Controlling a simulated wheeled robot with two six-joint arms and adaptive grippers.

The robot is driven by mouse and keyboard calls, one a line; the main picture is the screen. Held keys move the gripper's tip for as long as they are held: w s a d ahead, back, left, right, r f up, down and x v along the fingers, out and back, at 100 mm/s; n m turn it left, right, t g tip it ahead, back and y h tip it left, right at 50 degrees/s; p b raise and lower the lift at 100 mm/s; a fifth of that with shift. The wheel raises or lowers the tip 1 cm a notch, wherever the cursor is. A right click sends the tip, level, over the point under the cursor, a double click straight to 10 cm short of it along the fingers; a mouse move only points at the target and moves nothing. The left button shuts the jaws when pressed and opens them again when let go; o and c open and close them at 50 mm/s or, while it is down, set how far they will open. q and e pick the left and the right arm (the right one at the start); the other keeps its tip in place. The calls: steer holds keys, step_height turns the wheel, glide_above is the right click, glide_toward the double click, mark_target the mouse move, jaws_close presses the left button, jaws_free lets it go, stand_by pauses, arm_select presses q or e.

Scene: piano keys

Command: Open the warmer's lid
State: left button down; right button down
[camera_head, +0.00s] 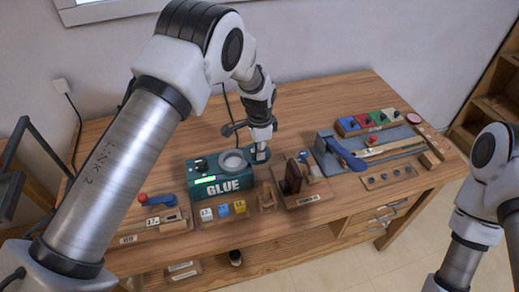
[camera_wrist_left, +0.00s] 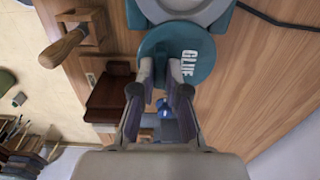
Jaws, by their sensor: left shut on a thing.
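The teal glue warmer (camera_head: 222,187) stands at the left-middle of the bench, with a white round opening (camera_head: 233,162) on top. Its teal round lid (camera_head: 264,156) is beside the opening, on the right, and the opening shows uncovered. In the left wrist view the lid (camera_wrist_left: 205,45) reads "GLUE" and lies next to the warmer's pale ring (camera_wrist_left: 185,14). My right gripper is out of view; only my right arm shows.
A black cord runs behind the warmer. The bench's back middle is clear.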

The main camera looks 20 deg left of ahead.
arm_select(q)
steer(key=shift+s+a+f, duration=0.1)
steer(key=shift+s+a, duration=0.15)
steer(key=shift+a, duration=0.05)
steer(key=c, duration=1.4)
jaws_free()
steer(key=shift+o, duration=1.1)
steer(key=shift+d, duration=0.1)
steer(key=shift+w+d, duration=0.25)
steer(key=shift+d, duration=0.05)
steer(key=shift+a+r, duration=0.2)
steer(key=shift+r, duration=0.2)
step_height(320, 180, up, 11)
steer(key=shift+d, duration=0.2)
